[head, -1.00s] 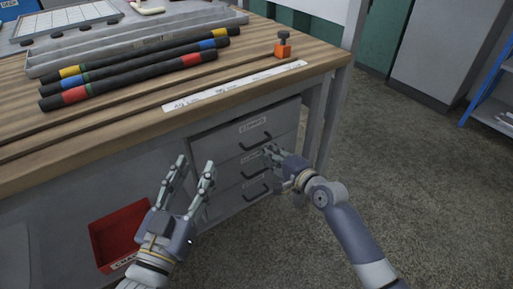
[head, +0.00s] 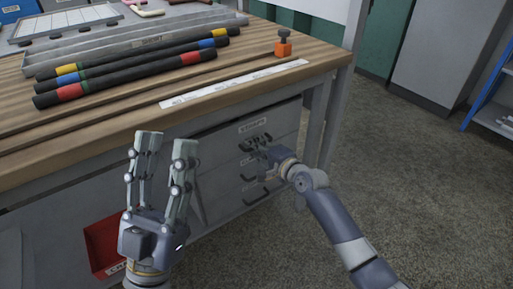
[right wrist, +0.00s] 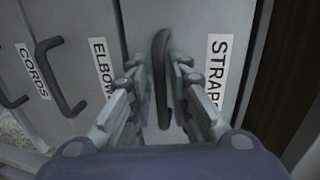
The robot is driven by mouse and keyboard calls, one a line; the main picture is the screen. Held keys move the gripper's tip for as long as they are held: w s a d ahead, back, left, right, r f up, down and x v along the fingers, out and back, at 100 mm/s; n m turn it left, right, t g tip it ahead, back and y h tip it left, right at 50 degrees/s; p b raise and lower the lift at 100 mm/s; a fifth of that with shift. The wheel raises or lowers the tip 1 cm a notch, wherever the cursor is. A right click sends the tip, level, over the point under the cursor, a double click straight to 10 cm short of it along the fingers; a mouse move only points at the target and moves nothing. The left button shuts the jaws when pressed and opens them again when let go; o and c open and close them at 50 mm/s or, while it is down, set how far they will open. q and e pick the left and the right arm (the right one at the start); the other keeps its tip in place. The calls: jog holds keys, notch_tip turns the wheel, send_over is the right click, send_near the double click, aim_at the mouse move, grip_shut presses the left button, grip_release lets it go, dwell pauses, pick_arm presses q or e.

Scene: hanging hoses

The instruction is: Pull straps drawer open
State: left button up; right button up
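The straps drawer (head: 222,141) is the top one of the grey drawer stack under the bench and looks closed. Its "STRAPS" label (right wrist: 216,72) is plain in the right wrist view. My right gripper (right wrist: 161,95) has its fingers drawn close on either side of the black straps handle (right wrist: 161,50), with little room between pads and bar. In the head view my right gripper (head: 256,143) is at that handle and partly hides it. My left gripper (head: 165,140) is open and empty in front of the bench, left of the drawers.
Below are the elbows label (right wrist: 104,73) and cords label (right wrist: 33,72), each with a handle. A red bin (head: 102,247) stands low left. Striped hoses (head: 130,70) and an orange clamp (head: 283,48) lie on the bench (head: 120,125). Floor on the right is free.

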grip_shut()
